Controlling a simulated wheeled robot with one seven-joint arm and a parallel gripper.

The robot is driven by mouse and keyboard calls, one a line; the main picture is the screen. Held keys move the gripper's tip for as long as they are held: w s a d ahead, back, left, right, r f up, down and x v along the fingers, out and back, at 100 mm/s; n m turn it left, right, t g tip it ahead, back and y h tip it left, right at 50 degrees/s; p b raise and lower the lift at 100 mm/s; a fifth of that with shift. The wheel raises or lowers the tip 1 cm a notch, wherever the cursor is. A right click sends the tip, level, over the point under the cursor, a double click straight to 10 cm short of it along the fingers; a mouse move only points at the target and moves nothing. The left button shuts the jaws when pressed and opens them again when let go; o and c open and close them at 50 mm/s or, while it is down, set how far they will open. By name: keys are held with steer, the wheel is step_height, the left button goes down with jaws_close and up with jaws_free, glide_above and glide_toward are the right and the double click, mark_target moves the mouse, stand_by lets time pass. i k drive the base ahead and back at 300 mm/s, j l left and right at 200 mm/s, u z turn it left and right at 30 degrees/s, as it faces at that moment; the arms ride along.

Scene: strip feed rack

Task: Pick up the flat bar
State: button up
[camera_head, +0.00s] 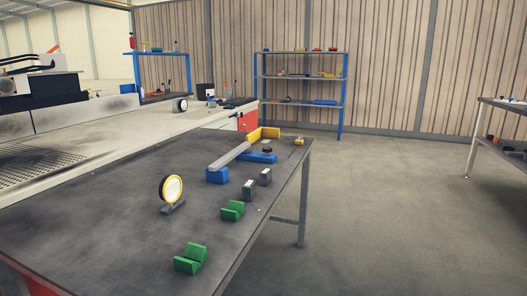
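The flat bar (229,157) is a light grey, straight strip in the middle of the dark table. Its near end lies over a blue block (217,176). Its far end reaches toward a yellow angled stop (264,133) and a second blue piece (259,158) with a dark knob on it. The bar appears raised a little above the table top. My gripper is not in view.
The dark table (110,205) also holds a yellow-rimmed round gauge (172,188), two green V-shaped blocks (190,258) (232,210) and two small dark grey blocks (248,190) (265,176). A shelf rack (302,76) stands behind.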

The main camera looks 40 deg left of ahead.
mark_target(216, 166)
steer(key=i+u, duration=0.4)
steer(key=i, duration=0.2)
steer(key=i+l+u, duration=0.25)
steer(key=i+u, duration=0.15)
steer(key=i, duration=0.2)
